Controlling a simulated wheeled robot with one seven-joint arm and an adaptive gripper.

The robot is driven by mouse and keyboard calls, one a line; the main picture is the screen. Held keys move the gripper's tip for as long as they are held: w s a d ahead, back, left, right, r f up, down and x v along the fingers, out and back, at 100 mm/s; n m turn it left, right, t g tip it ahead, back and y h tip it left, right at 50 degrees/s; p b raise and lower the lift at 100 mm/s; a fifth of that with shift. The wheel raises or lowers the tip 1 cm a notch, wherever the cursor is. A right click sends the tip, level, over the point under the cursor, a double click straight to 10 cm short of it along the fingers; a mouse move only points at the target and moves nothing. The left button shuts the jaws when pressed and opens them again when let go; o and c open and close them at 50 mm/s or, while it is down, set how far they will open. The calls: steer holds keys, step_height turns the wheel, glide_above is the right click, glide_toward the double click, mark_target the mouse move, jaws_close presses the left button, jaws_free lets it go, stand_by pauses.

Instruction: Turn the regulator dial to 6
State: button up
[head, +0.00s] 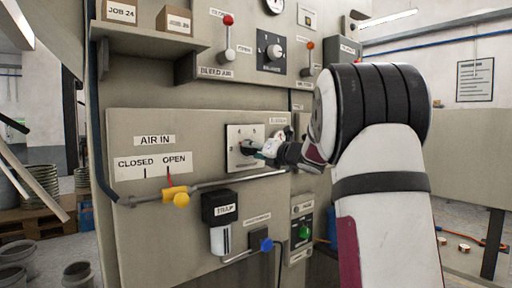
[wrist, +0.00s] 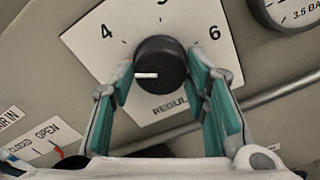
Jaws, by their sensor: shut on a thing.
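The regulator dial (wrist: 164,58) is a black round knob on a white square plate (wrist: 95,38). In the wrist view the plate shows 4 at upper left, 5 at top and 6 at upper right. The knob's white mark lies level, on its left half, below the 4. My gripper (wrist: 162,82) has its teal fingers on the left and right sides of the knob, shut on it. In the head view my gripper (head: 258,151) reaches the plate (head: 234,133) from the right and covers much of the dial.
A pipe (head: 235,179) with a yellow valve (head: 180,199) runs below the plate. A trap unit (head: 219,208) and a blue knob (head: 267,245) sit lower. A pressure gauge (wrist: 291,10) is at upper right in the wrist view. A shelf (head: 150,38) juts out above.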

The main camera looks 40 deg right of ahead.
steer(key=m+p, duration=1.8)
steer(key=m, duration=0.9)
steer(key=shift+s+d, duration=0.1)
steer(key=shift+f+m+p, duration=0.1)
steer(key=shift+m+p, duration=0.5)
steer(key=shift+m, duration=1)
steer(key=o, duration=1.2)
